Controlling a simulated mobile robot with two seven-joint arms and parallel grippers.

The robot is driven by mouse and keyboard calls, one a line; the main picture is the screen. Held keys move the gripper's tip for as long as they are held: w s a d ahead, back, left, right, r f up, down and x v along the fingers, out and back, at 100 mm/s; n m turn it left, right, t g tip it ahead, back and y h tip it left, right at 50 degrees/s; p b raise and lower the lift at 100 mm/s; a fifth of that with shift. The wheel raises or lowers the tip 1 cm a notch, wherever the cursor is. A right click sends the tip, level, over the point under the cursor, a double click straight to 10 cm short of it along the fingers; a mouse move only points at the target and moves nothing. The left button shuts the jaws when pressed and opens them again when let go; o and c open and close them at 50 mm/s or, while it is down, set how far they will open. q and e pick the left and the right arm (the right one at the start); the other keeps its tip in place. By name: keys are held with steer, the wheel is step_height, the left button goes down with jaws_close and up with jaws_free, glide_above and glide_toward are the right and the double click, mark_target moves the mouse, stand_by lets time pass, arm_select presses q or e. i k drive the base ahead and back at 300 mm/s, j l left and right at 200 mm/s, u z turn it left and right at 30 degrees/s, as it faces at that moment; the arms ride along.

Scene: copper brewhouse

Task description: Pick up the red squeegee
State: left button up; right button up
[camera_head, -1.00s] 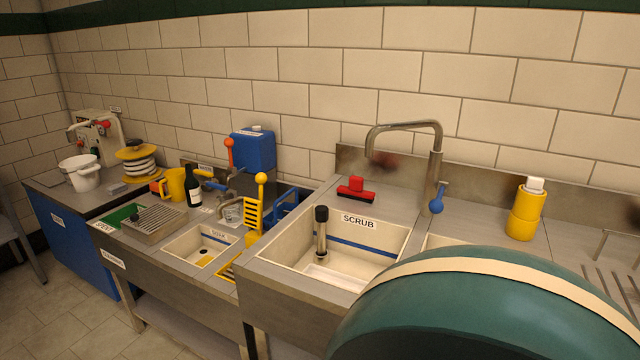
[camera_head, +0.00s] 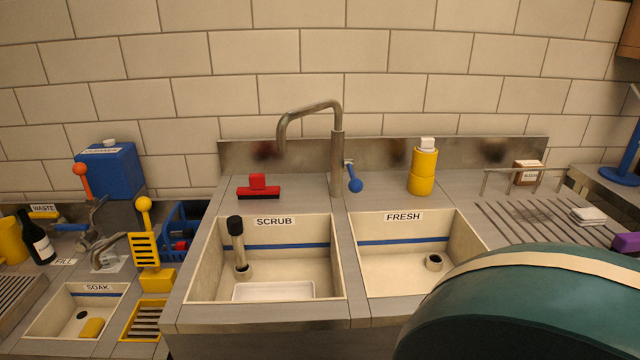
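The red squeegee (camera_head: 258,188) lies on the steel ledge behind the sink labelled SCRUB, left of the tall curved tap. It has a red block on top and a wide red bar with a dark edge below. Nothing touches it and it is fully visible. Neither of my grippers is in view.
The SCRUB sink (camera_head: 220,262) holds a dark-topped upright pipe. The FRESH sink (camera_head: 462,243) is to its right. The tap (camera_head: 337,165) and a yellow bottle (camera_head: 423,172) stand behind them. A large green rounded object (camera_head: 520,315) blocks the lower right. A yellow slotted rack (camera_head: 144,250) stands left.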

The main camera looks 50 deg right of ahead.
mark_target(257, 189)
steer(key=i+z, duration=0.1)
steer(key=z, duration=0.3)
steer(key=j+z, duration=0.1)
steer(key=z, duration=0.3)
steer(key=i+j+z, duration=0.1)
steer(key=z, duration=0.35)
steer(key=i+j+z, duration=0.1)
steer(key=z, duration=0.3)
steer(key=i+j+z, duration=0.15)
steer(key=z, duration=0.2)
steer(key=i+j+z, duration=0.1)
steer(key=z, duration=0.3)
steer(key=i+j+z, duration=0.1)
steer(key=j+z, duration=0.25)
steer(key=l, duration=0.15)
